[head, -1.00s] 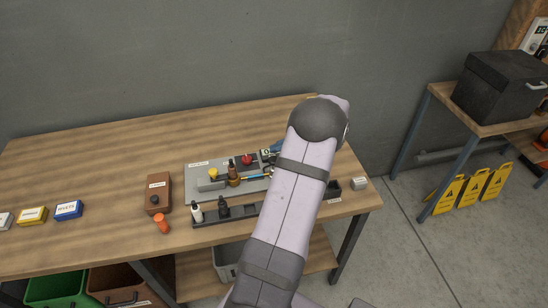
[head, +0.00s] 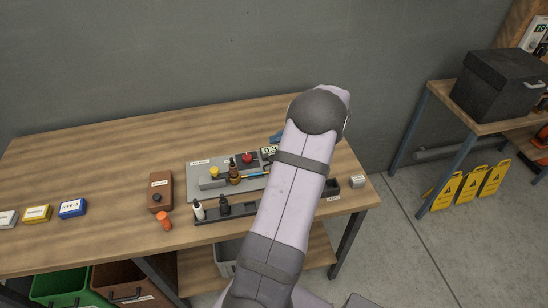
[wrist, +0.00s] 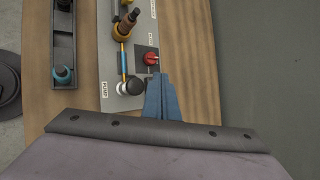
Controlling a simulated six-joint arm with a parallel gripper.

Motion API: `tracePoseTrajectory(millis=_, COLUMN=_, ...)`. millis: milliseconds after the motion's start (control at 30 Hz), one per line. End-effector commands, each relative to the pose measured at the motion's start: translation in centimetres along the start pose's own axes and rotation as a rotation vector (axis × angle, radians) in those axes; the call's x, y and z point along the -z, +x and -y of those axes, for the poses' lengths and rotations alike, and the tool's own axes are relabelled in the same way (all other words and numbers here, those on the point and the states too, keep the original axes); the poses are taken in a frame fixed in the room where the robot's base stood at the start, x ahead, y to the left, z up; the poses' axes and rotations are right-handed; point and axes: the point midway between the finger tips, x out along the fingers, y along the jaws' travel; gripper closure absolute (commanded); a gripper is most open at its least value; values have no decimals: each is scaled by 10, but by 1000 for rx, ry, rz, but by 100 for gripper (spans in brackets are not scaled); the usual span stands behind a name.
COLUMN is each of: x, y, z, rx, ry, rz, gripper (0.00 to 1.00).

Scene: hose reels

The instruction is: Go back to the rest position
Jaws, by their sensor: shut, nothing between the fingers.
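My gripper (wrist: 160,82) shows as blue fingers held together in the wrist view, with nothing visible between them. The fingertips appear over the edge of the grey panel (wrist: 106,45), near a red knob (wrist: 151,58) and a black-and-white round part (wrist: 130,88). Whether they touch the panel I cannot tell. In the head view, only a small blue part of my gripper (head: 277,139) shows behind my arm, at the panel's far right. The panel (head: 200,168) lies on the wooden bench (head: 110,155), partly hidden by my arm.
A dark tray (head: 208,220) with bottles lies before the panel. A brown box (head: 160,190), an orange cylinder (head: 164,221) and small boxes (head: 72,208) stand left. A small grey block (head: 358,181) is at the right edge. The bench's back left is clear.

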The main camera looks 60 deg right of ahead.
Motion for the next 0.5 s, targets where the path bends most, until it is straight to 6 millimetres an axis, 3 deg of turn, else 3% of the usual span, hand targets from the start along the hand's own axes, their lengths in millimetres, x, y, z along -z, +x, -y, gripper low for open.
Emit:
tracePoseTrajectory(millis=267, x=-3, y=2, z=-1, rx=-6, ry=-7, rz=2, gripper=100)
tracePoseTrajectory(millis=367, x=-18, y=9, z=-6, rx=-36, ry=-45, rz=9, gripper=100)
tracePoseTrajectory(millis=500, x=-64, y=27, z=-24, rx=-132, ry=-170, rz=30, gripper=100)
